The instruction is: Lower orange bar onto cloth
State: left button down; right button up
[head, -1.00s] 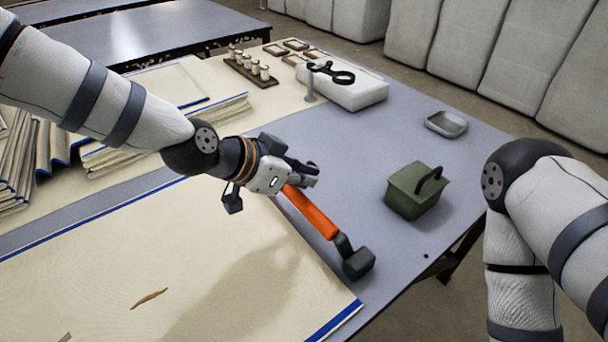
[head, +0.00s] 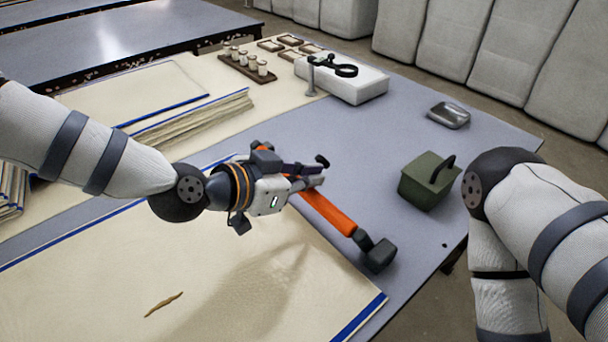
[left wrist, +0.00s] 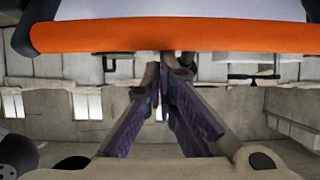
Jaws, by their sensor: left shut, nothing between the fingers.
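The orange bar (head: 330,212) shows in the head view running diagonally near the right edge of the cream, blue-edged cloth (head: 90,270). A dark block (head: 378,254) is at its near end. My left gripper (head: 318,178) is shut and empty, at the bar's far part, and hides some of it. In the left wrist view the bar (left wrist: 170,36) spans the top of the picture, and the shut fingertips (left wrist: 165,65) lie just below it. I cannot tell whether they touch the bar, or whether the bar touches the cloth. My right gripper is out of view.
A green box with a handle (head: 428,182) and a metal tray (head: 449,115) stand on the grey table at the right. A white block (head: 345,88) with a black tool lies at the back. Folded cloths (head: 195,122) are stacked at the left. My right arm is at the right edge.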

aim_at(304, 198)
pick_arm(q)
jog(key=shift+s+a+f+t+h, duration=0.45)
jog(key=shift+a+f+h, duration=0.15)
jog(key=shift+a, duration=0.1)
jog(key=shift+s+a, duration=0.15)
jog(key=shift+a, duration=0.1)
jog(key=shift+s+a+f, duration=0.6)
jog(key=shift+a+f, duration=0.15)
jog(key=shift+f, duration=0.1)
jog(key=shift+s+a+f, duration=0.25)
jog(key=shift+a+f, duration=0.1)
jog(key=shift+f, duration=0.3)
jog(key=shift+s+a+f, duration=0.2)
jog(key=shift+a+f, duration=0.1)
jog(key=shift+f, duration=0.35)
jog(key=shift+f, duration=0.1)
jog(key=v, duration=1.1)
jog(key=shift+s+a, duration=0.15)
jog(key=shift+a, duration=0.05)
jog(key=shift+s+a+r, duration=0.15)
jog(key=shift+r, duration=0.05)
